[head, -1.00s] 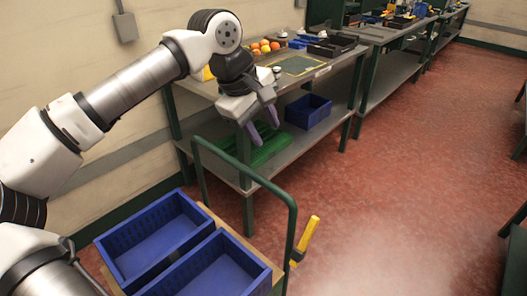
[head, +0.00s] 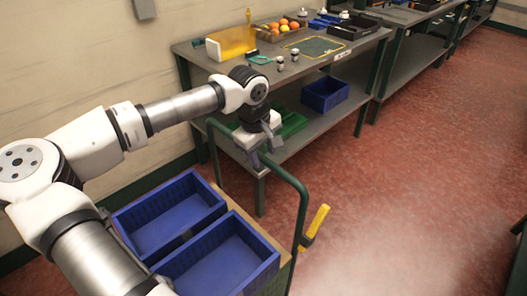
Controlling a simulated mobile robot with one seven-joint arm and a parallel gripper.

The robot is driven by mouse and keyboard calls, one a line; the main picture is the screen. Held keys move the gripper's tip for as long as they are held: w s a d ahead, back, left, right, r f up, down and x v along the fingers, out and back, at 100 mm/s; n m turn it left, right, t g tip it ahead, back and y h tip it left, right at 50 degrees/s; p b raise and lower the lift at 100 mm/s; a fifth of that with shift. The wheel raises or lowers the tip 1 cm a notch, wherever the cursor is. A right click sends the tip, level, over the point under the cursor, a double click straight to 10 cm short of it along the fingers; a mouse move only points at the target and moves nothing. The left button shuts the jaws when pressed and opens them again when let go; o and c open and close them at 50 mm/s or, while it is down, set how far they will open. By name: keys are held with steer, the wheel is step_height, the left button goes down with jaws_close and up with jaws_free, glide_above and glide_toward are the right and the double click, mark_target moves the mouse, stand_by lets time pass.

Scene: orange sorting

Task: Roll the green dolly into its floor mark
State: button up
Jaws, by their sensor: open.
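The green dolly (head: 304,205) stands in front of me, with a green push-bar frame and a wooden deck. Two blue crates lie on its deck, one nearer (head: 215,268) and one farther (head: 165,215); both look empty. My gripper (head: 258,158) is open, pointing down at the top rail of the push bar. Its fingers overlap the rail in the picture; I cannot tell whether the rail is between them. The dolly's wheels are hidden. No floor mark shows in view.
A workbench (head: 225,65) with oranges (head: 282,27) and a lower-shelf blue bin (head: 325,94) stands just behind the dolly. A yellow-handled item (head: 317,222) sticks out at the push bar's right. Red floor (head: 420,190) is open to the right.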

steer(key=shift+d+f, duration=0.1)
steer(key=shift+f, duration=0.45)
jaws_close()
steer(key=shift+s+a+f, duration=0.1)
steer(key=shift+s+a, duration=0.1)
steer(key=shift+a, duration=0.1)
steer(key=s+a+b, duration=0.8)
steer(key=s+a, duration=1.1)
steer(key=shift+s+a+b, duration=0.2)
steer(key=shift+s+b, duration=0.05)
steer(key=shift+b, duration=0.05)
jaws_free()
steer(key=shift+s+a, duration=0.15)
